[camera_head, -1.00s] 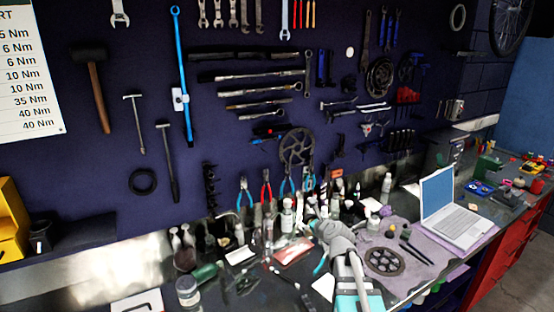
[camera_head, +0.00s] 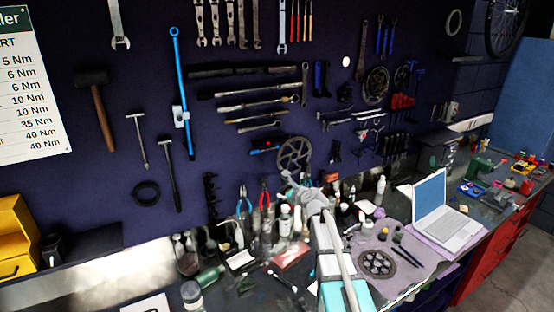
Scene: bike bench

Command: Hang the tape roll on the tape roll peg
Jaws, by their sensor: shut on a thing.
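My gripper (camera_head: 291,182) is at the end of my grey arm, raised above the bench in front of the dark pegboard, just below the toothed chainring. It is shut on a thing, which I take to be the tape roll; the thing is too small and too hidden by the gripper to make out. I cannot pick out the tape roll peg with certainty. A small white round spot (camera_head: 346,62) shows on the board, up and to the right of my gripper.
The chainring (camera_head: 294,154) and pliers (camera_head: 264,194) hang close to my gripper. Bottles (camera_head: 285,221) crowd the bench below. A laptop (camera_head: 446,222) and a cogwheel (camera_head: 377,263) on a mat lie to the right.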

